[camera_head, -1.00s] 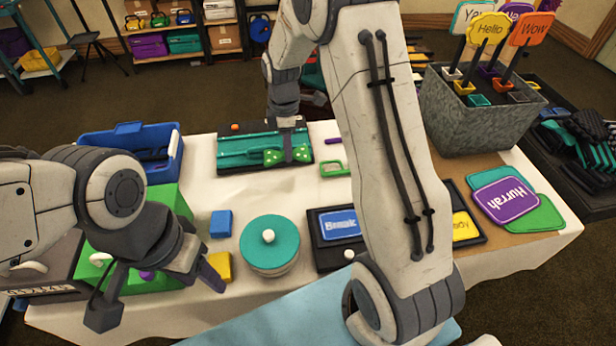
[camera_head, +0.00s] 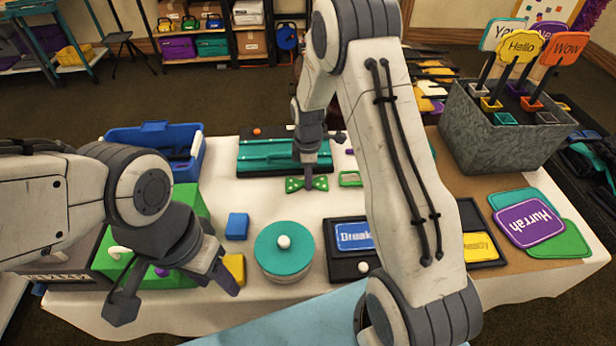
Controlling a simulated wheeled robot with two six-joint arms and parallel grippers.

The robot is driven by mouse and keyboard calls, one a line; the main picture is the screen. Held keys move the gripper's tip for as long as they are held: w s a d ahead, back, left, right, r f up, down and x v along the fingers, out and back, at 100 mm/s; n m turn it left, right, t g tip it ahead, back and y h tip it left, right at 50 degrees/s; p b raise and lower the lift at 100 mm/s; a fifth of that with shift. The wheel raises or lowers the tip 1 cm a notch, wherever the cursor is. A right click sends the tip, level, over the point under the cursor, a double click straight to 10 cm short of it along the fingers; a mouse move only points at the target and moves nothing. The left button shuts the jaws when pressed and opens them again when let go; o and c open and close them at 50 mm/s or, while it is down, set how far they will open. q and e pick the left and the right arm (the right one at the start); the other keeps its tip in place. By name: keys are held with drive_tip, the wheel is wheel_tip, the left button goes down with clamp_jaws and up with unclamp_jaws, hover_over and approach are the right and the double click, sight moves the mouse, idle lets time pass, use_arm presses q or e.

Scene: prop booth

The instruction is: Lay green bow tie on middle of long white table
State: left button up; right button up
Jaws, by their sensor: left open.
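The green bow tie (camera_head: 294,185) with pale dots is in front of the teal case, over the white table (camera_head: 236,195). My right gripper (camera_head: 308,182) points down at its middle and is shut on it, with a wing showing on each side. I cannot tell whether the bow tie touches the table or hangs just above it. My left gripper (camera_head: 174,292) is open and empty at the front left, beside the green box.
A teal case (camera_head: 265,150) lies behind the bow tie, and a small green frame (camera_head: 350,179) is to its right. A blue crate (camera_head: 125,136), green box (camera_head: 180,200), blue block (camera_head: 237,226), teal-lidded tin (camera_head: 283,250) and dark sign tray (camera_head: 345,265) surround the bare white middle.

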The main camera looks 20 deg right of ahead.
drive_tip(key=o, duration=0.4)
drive_tip(key=shift+c, duration=0.2)
wheel_tip(320, 180, up, 12)
drive_tip(key=s+a+r+m, duration=0.2)
drive_tip(key=s+a+r, duration=0.35)
drive_tip(key=a, duration=0.35)
drive_tip(key=s+a+r+m, duration=0.1)
drive_tip(key=s+a+m, duration=0.1)
drive_tip(key=s, duration=1)
drive_tip(key=s+a+m+y, duration=0.1)
drive_tip(key=s+a+m, duration=0.2)
drive_tip(key=s, duration=0.8)
drive_tip(key=shift+s+a+r+m, duration=0.3)
drive_tip(key=shift+s+a+r, duration=0.1)
drive_tip(key=shift+a, duration=0.45)
drive_tip(key=shift+r, duration=0.1)
